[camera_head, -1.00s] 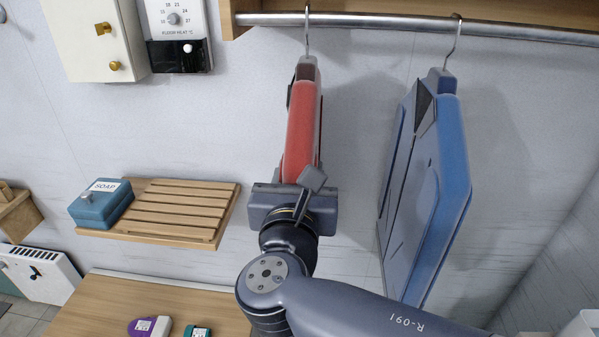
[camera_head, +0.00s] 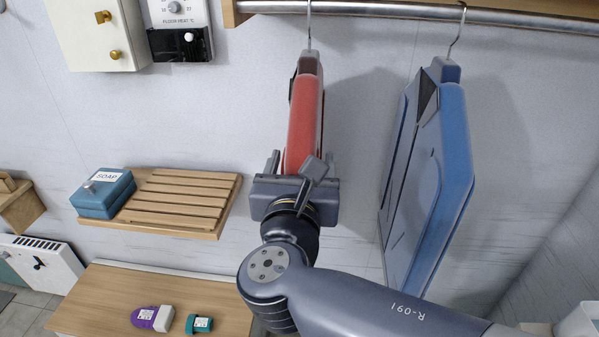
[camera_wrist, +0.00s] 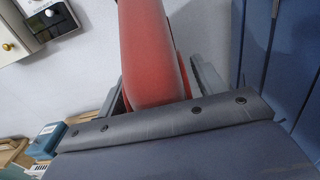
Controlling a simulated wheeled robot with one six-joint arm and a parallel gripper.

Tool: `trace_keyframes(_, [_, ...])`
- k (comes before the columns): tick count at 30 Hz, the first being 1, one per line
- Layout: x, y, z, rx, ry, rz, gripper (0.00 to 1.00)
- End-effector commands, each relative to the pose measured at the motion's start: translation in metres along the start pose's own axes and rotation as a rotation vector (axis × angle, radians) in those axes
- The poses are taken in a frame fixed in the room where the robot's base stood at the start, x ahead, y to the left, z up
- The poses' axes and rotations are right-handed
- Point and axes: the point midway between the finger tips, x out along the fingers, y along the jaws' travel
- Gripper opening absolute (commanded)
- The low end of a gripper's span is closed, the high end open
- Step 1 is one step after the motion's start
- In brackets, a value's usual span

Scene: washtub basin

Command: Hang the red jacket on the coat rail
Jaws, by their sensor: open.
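The red jacket (camera_head: 304,125) hangs by its hook from the metal coat rail (camera_head: 400,11), upright and edge-on to the head view. My gripper (camera_head: 300,165) is at the jacket's lower part, its fingers spread to either side. In the wrist view the red jacket (camera_wrist: 150,50) stands between the two open fingers (camera_wrist: 155,95), with a gap on the right. The jacket's lower end is hidden behind my gripper in the head view.
A blue jacket (camera_head: 440,170) hangs on the same rail to the right. A slatted wooden shelf (camera_head: 185,197) with a blue soap box (camera_head: 103,193) is at the left. A wooden bench (camera_head: 110,295) below holds a purple item (camera_head: 150,318) and a teal item (camera_head: 199,323).

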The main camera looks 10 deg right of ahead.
Motion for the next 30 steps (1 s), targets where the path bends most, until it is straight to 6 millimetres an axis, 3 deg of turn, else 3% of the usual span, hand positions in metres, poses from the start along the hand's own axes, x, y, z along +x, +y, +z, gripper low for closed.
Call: trace_keyframes(30, [-0.087,0.001,0.000,0.001,-0.002,0.006,0.65])
